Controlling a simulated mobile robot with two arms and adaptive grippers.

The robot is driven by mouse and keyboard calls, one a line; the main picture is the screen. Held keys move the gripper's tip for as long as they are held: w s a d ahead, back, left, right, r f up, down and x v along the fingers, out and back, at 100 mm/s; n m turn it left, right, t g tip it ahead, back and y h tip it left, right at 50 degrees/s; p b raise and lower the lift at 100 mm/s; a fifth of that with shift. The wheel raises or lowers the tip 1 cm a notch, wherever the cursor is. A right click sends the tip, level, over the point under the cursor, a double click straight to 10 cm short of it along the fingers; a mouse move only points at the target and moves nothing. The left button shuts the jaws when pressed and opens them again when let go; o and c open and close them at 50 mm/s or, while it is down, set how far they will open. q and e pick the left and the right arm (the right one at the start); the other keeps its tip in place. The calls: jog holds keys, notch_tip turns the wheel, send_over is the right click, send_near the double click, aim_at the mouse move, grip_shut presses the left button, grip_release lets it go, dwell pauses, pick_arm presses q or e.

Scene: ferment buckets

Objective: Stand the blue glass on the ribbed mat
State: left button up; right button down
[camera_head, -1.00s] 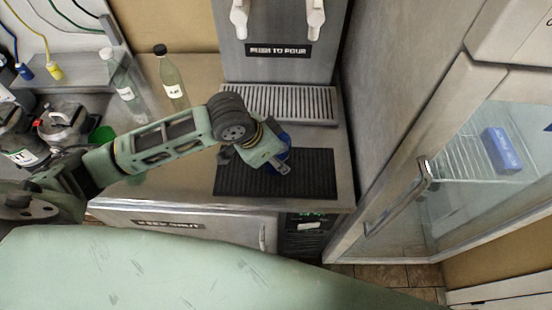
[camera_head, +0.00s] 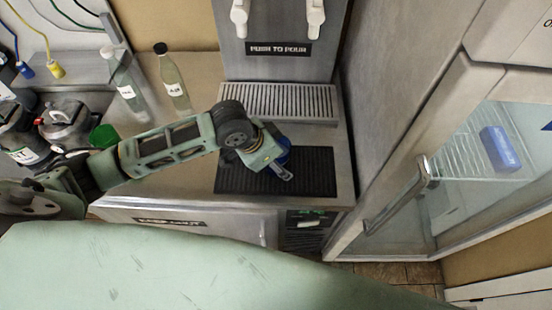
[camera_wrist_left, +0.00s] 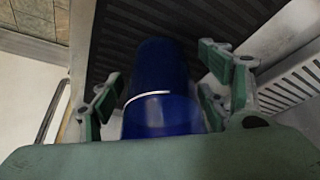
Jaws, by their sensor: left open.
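The blue glass (camera_head: 284,146) is at the black ribbed mat (camera_head: 318,178), mostly hidden behind my left gripper (camera_head: 284,170) in the head view. In the left wrist view the blue glass (camera_wrist_left: 160,75) shows as a deep blue cylinder with a pale curved rim line. My left gripper (camera_wrist_left: 160,85) is open, with a finger on each side of the glass. The dark ribbed mat (camera_wrist_left: 125,35) lies behind it. The glass looks upright on the mat, but its base contact is hidden. My right gripper is in neither view.
A dispenser (camera_head: 275,68) with a slotted drip tray (camera_head: 290,102) stands behind the mat. Two labelled bottles, one of them clear (camera_head: 174,85), and a green cup (camera_head: 103,136) are to the left. A glass-door fridge (camera_head: 430,185) is to the right.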

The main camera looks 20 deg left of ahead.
pick_arm(q)
jog(key=b+v, duration=0.1)
jog(key=v, duration=1.1)
dwell(0.4)
